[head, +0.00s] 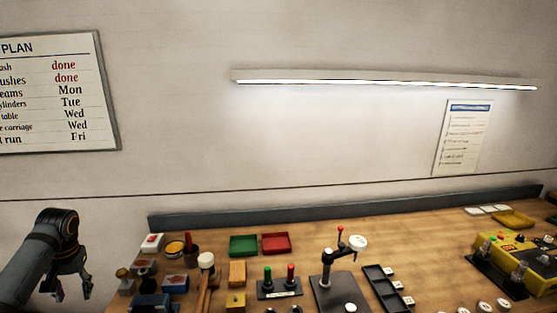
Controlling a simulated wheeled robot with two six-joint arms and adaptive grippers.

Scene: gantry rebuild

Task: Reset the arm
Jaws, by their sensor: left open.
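My left gripper (72,287) shows at the lower left of the head view, off the left end of the workbench. Its black fingers point down and stand apart, with nothing between them. My left arm comes in from the left edge, with a dark wrist joint above the fingers. My right gripper is not in view. The wooden workbench (330,240) runs along the bottom of the view to the right edge.
On the bench are a green tray (243,245), a red tray (276,243), a black stand with a lever (338,262), a dark slotted rack (386,290) and a yellow machine (515,262). Small boxes and tools crowd the left end, near my left gripper. A plan board (55,95) hangs above.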

